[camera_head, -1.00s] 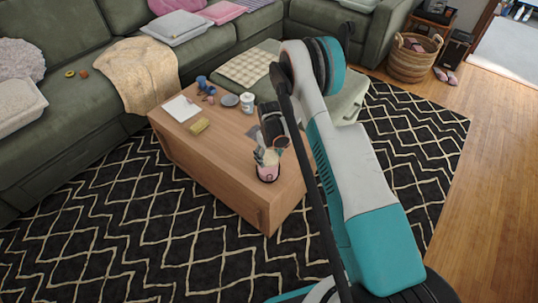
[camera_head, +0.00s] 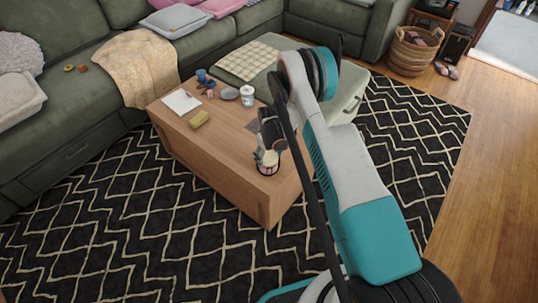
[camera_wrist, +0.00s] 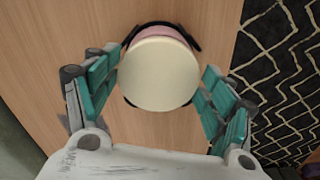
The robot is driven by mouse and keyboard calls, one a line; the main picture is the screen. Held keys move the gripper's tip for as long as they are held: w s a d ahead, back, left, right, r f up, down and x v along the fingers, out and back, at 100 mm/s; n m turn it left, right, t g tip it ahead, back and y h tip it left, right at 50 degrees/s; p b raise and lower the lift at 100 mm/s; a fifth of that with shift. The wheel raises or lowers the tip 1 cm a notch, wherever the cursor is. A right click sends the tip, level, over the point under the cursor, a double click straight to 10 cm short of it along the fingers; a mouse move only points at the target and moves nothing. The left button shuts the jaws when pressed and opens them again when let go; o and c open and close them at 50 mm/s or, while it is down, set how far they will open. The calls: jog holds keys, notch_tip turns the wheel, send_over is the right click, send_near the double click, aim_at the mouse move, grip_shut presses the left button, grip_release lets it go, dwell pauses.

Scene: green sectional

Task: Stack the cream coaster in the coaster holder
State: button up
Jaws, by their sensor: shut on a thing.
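The cream coaster (camera_wrist: 160,74) is a pale round disc between the teal fingers of my gripper (camera_wrist: 158,88), which is shut on it. It lies nearly flat to the wrist camera, over the coaster holder (camera_wrist: 187,36). The holder's dark prongs show around its edge. A pink coaster (camera_wrist: 158,32) shows at the far rim, under the cream one. In the head view my gripper (camera_head: 268,145) is low over the table's near right end, with the cream coaster (camera_head: 270,157) just above the holder. Whether the two coasters touch is hidden.
The wooden table (camera_head: 235,165) carries a yellow block (camera_head: 199,119), a white cup (camera_head: 248,95), a grey dish (camera_head: 229,93), blue items (camera_head: 203,77) and paper (camera_head: 182,102). The sofa (camera_head: 60,100) borders it on the left. A patterned rug (camera_head: 110,230) surrounds it.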

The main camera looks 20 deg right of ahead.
jog(key=shift+s+f, duration=0.2)
jog(key=shift+f, duration=0.35)
jog(key=shift+c, duration=0.7)
jog(key=o, duration=1.6)
jog(key=shift+f, duration=0.1)
jog(key=shift+o, duration=0.4)
jog(key=shift+w+f, duration=0.1)
jog(key=shift+w, duration=0.05)
jog(key=shift+r, duration=0.2)
notch_tip(320, 180, up, 12)
